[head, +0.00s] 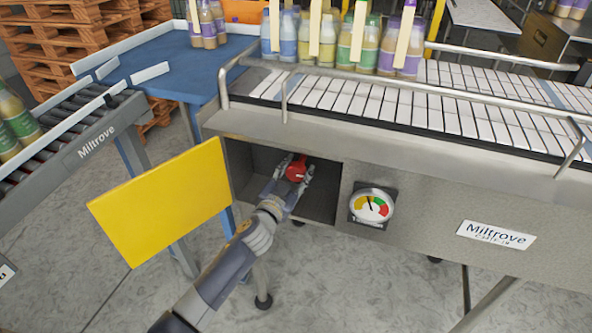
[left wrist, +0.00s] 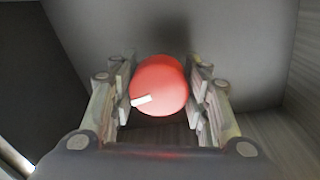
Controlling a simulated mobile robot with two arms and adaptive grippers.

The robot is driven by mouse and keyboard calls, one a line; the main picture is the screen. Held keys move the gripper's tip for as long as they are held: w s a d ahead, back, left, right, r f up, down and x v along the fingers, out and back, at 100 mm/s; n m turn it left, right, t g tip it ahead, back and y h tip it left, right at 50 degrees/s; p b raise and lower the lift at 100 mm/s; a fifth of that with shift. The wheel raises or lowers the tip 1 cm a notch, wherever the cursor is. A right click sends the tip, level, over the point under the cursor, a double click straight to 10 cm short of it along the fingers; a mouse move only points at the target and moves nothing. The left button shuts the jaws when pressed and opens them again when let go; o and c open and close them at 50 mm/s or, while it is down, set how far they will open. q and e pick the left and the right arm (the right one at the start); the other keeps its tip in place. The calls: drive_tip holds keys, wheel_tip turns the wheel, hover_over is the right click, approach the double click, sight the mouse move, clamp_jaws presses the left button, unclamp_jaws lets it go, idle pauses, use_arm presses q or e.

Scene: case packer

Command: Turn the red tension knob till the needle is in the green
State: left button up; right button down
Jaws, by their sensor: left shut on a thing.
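The red tension knob (head: 296,170) sits inside an open compartment in the front of the conveyor. In the left wrist view the knob (left wrist: 160,86) is round, with a white mark at its lower left. My left gripper (head: 294,180) reaches into the compartment and is shut on the knob, one finger on each side. It also shows in the left wrist view (left wrist: 160,100). The round gauge (head: 371,206) is on the panel right of the compartment. Its dark needle points up and slightly left; the exact colour under its tip is hard to tell. My right gripper is out of view.
A yellow door panel (head: 165,200) stands open left of the compartment, close to my left arm. The conveyor (head: 430,105) above carries several bottle packs (head: 360,45). A blue table (head: 180,65) and a roller conveyor (head: 70,125) stand at the left.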

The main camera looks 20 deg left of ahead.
use_arm(q)
drive_tip(key=m, duration=0.4)
drive_tip(key=shift+p, duration=0.4)
drive_tip(key=shift+m, duration=1.6)
drive_tip(key=shift+y, duration=0.3)
drive_tip(key=o, duration=1.1)
drive_tip(key=s, duration=0.8)
drive_tip(key=s+a, duration=0.1)
drive_tip(key=s, duration=0.3)
drive_tip(key=shift+r, duration=0.3)
